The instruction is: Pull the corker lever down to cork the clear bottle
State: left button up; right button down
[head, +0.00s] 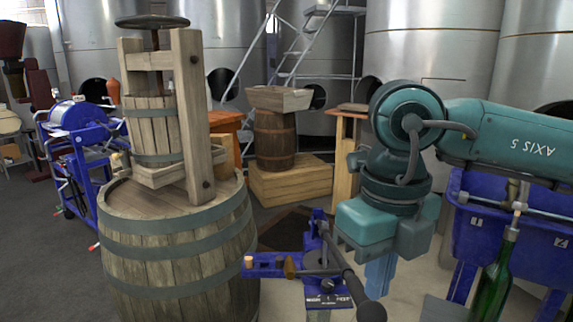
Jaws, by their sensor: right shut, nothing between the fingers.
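The blue corker (316,262) stands at bottom centre. Its black lever (345,276) slopes down to the right and ends in a round black knob (371,312) near the bottom edge. A cork-coloured piece (249,262) sits at the end of the corker's blue side arm. Below the corker's front plate a pale shape shows at the bottom edge; I cannot tell if it is the clear bottle. My right gripper (379,279) points down just right of the lever, its blue fingers shut and empty. I cannot tell whether it touches the lever. My left gripper is not in view.
A large wooden barrel (180,245) with a wooden press (156,130) on top stands close at left. At right, a green bottle (492,285) stands under a tap before a blue tub (510,235). Steel tanks (425,60) and a small barrel (274,140) stand behind.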

aim_at(376, 315)
jog(key=shift+f, duration=0.1)
jog(key=shift+s+f+b, duration=0.25)
jog(key=shift+f+b, duration=0.4)
jog(key=shift+b, duration=0.05)
jog(key=shift+s+f+b, duration=0.25)
jog(key=shift+f+b, duration=0.35)
jog(key=shift+b, duration=0.05)
jog(key=shift+f, duration=0.15)
jog(key=shift+s+f+b, duration=0.1)
jog(key=shift+f+b, duration=1.15)
jog(key=shift+b, duration=0.05)
jog(key=shift+f, duration=0.1)
jog(key=shift+s+f+b, duration=0.2)
jog(key=shift+f+b, duration=0.45)
jog(key=shift+b, duration=0.05)
jog(key=shift+s+f+b, duration=0.15)
jog(key=shift+f+b, duration=0.45)
jog(key=shift+b, duration=0.05)
jog(key=shift+s+f+b, duration=0.15)
jog(key=shift+f+b, duration=0.55)
jog(key=shift+s+f+b, duration=0.1)
jog(key=shift+f+b, duration=0.55)
